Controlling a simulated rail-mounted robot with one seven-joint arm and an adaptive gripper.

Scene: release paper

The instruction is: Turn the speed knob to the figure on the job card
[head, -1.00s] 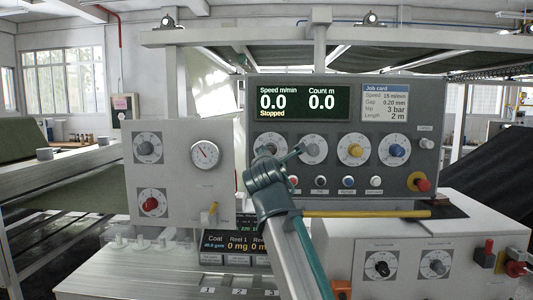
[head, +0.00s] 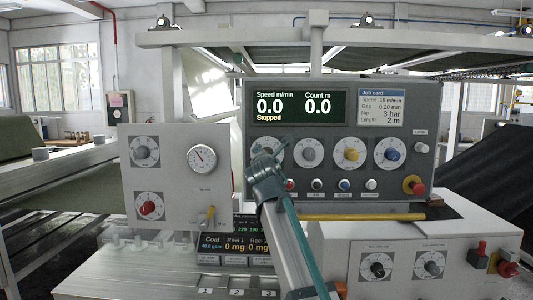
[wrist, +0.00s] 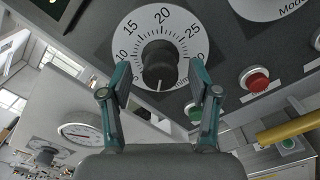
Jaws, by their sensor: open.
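The speed knob is black (wrist: 159,60), on a white round dial (wrist: 133,38) with figures including 10, 15, 20 and 25, in the wrist view. A white mark on the knob points to the bottom of the picture, away from 15. My gripper (wrist: 160,77) is open, with one teal finger on each side of the knob's lower part; contact cannot be told. The job card (head: 381,107) reads speed 15 m/min. The display (head: 298,107) reads 0.0 m/min, Stopped.
A grey knob (head: 309,153), yellow knob (head: 351,154) and blue knob (head: 392,154) sit in a row to the right. Push buttons lie below, including a red one (wrist: 257,82) close to my right finger. A yellow bar (head: 361,217) runs under the panel.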

